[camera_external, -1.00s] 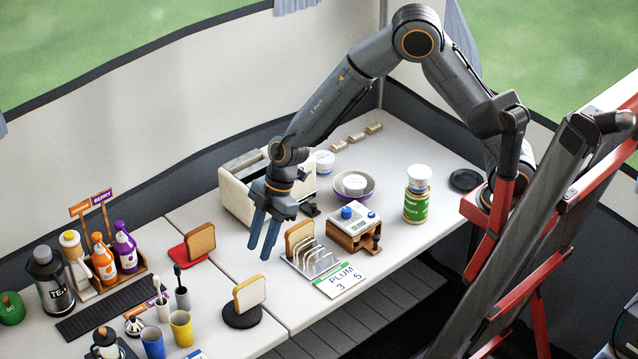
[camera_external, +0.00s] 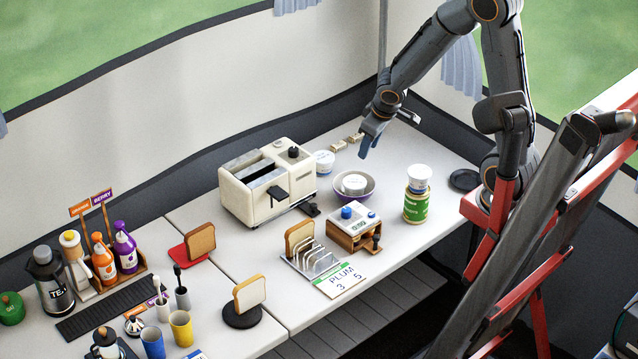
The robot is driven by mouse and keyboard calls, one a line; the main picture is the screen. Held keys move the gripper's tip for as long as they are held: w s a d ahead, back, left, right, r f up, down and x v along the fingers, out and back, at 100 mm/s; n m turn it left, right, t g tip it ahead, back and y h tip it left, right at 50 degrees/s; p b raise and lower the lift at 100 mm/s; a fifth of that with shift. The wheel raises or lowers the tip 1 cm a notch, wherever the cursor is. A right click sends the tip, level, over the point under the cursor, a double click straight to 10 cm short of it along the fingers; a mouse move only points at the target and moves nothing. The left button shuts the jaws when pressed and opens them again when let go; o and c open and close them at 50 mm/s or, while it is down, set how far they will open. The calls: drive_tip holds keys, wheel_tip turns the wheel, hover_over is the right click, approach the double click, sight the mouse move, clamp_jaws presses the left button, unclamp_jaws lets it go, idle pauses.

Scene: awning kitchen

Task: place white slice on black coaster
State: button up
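A pale-faced bread slice with a brown crust (camera_external: 250,292) stands upright on the round black coaster (camera_external: 243,318) near the front edge of the table. A browner slice (camera_external: 201,241) stands on a red coaster (camera_external: 178,253) behind it. Another brown slice (camera_external: 299,238) stands in the wire toast rack (camera_external: 318,260). My gripper (camera_external: 369,146) is high at the back right, above and behind the purple bowl, well apart from the slices.
A cream toaster (camera_external: 268,183) stands mid-table. A purple bowl (camera_external: 367,186), a green-labelled jar (camera_external: 417,203) and a wooden timer box (camera_external: 352,228) stand to the right. A bottle caddy (camera_external: 113,280) and several cups fill the left side. A dark round pad (camera_external: 464,180) lies far right.

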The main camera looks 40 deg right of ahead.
drive_tip(key=s+d+m+g, duration=0.2)
drive_tip(key=s+d+m, duration=0.1)
drive_tip(key=s, duration=0.6)
drive_tip(key=shift+s+d+f+g+y, duration=0.3)
drive_tip(key=shift+d+f+y, duration=0.1)
drive_tip(key=shift+d+f, duration=0.05)
drive_tip(key=shift+f+b, duration=0.8)
drive_tip(key=shift+f, duration=0.15)
